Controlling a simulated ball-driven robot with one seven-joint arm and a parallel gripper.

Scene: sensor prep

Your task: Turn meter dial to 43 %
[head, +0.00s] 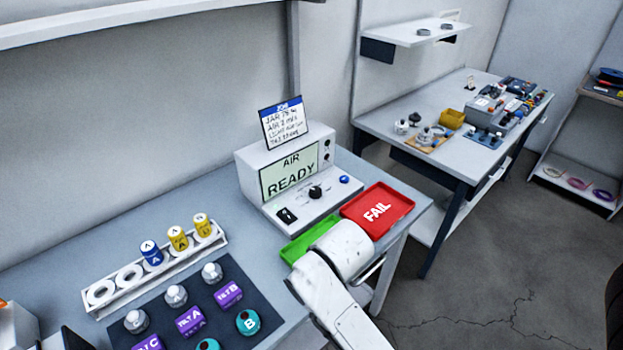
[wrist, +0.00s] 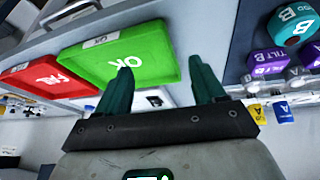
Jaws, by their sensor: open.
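The white meter box (head: 287,165) stands at the back of the near bench in the head view. Its screen reads "AIR READY". The black dial (head: 315,192) is on its sloped front panel, between a black switch (head: 286,215) and a blue button (head: 344,179). I cannot read the dial's setting. In the wrist view my gripper (wrist: 162,80) is open and empty, its two green fingers apart over the green OK tray. Part of the white panel with a black switch (wrist: 155,100) shows between the fingers; the dial is not clear there. My arm hides the gripper in the head view.
The green tray (head: 296,250) and red FAIL tray (head: 388,200) lie before the meter. A job card (head: 284,123) stands on top of it. A white rack (head: 112,308) and dark mat (head: 240,290) with jars and purple blocks are at left. Bare bench lies between.

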